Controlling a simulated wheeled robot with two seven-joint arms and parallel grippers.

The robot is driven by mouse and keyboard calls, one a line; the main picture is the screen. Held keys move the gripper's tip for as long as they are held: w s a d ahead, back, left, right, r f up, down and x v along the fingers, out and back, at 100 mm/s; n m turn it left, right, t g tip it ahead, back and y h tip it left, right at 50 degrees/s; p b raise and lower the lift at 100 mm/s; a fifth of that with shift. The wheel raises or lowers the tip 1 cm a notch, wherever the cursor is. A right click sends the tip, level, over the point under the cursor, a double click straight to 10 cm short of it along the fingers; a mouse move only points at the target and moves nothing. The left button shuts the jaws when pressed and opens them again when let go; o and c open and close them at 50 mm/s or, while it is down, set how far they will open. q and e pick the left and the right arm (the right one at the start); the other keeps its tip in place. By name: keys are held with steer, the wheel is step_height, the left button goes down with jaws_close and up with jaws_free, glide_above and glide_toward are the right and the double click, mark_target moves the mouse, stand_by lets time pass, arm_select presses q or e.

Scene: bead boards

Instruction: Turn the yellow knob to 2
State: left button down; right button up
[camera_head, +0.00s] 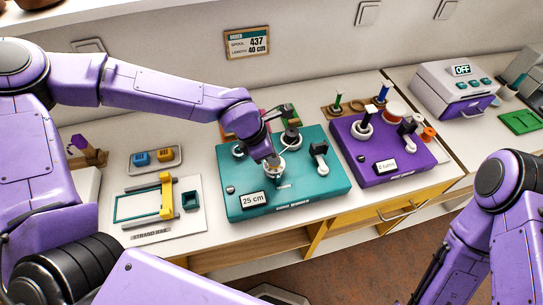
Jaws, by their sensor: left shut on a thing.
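My left gripper (273,163) reaches down onto the teal box (318,183) at the middle of the counter. It is shut on a small knob in a pale round dial (272,174). The fingers hide most of the knob, so its colour and the mark it points to cannot be read. A display (254,199) on the front of the teal box reads "25 cm".
A black-topped lever (320,149) stands right of the dial. A purple box (397,177) with a display and spools is further right. A bead-frame board (150,213) and a tray (155,159) lie left. An order sign (247,43) reads 437, 40 cm.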

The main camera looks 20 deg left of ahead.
arm_select(q)
steer(key=shift+r, duration=0.1)
stand_by(0.3)
steer(key=c, duration=1.2)
jaws_free()
steer(key=v, duration=1)
steer(key=shift+s+d+r, duration=0.1)
steer(key=shift+r, duration=0.15)
